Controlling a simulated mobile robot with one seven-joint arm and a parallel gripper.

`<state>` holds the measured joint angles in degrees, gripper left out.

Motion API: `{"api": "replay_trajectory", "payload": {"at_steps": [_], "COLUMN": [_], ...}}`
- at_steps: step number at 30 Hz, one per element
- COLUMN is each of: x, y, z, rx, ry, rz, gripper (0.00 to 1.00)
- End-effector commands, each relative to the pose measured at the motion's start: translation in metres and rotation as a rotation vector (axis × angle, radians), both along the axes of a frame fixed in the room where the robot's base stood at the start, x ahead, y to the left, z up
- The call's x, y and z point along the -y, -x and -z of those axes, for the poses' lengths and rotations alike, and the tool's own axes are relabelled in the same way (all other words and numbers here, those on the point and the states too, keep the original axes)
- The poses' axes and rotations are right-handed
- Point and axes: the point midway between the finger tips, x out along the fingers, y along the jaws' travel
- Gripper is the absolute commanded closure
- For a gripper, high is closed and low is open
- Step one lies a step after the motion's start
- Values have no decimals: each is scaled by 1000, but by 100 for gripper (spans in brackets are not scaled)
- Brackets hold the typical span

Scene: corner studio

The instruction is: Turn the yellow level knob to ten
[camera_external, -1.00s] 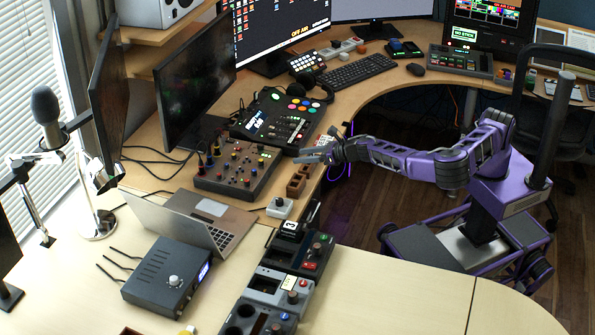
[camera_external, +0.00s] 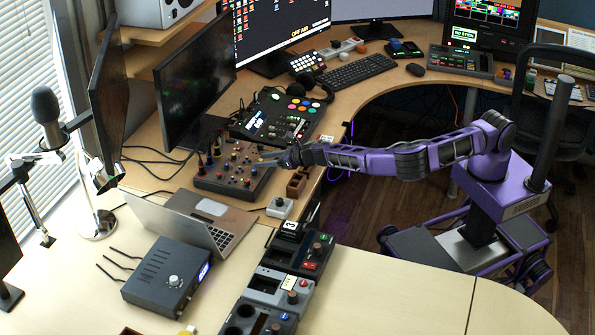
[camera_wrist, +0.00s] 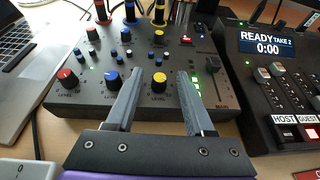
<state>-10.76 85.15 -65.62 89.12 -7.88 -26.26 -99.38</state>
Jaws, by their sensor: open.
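The yellow level knob (camera_wrist: 159,82) is on the lower part of the dark mixer panel (camera_wrist: 215,120) in the wrist view, right of a blue knob (camera_wrist: 112,78) and a red knob (camera_wrist: 67,77). My gripper (camera_wrist: 160,74) is open and empty. Its two fingers appear on either side of the yellow knob in the picture; contact with it is not visible. In the external view my gripper (camera_external: 268,157) is over the right side of the mixer (camera_external: 220,190).
A laptop (camera_wrist: 30,60) lies left of the mixer. A console with a "READY TAKE 2" screen (camera_wrist: 267,44) stands close on its right. Yellow and black plugs (camera_wrist: 160,12) rise at the mixer's back. Smaller knobs and a fader surround the level row.

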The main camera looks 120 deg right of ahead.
Motion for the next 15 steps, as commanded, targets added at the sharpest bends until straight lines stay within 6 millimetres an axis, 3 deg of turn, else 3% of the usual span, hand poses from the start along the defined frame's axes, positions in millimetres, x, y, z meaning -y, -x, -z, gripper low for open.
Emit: {"api": "replay_trajectory", "payload": {"at_steps": [7,15], "x": [0,0], "y": [-1,-1], "z": [0,0], "rx": [0,0], "ry": [0,0], "rz": [0,-1], "gripper": [47,93]}}
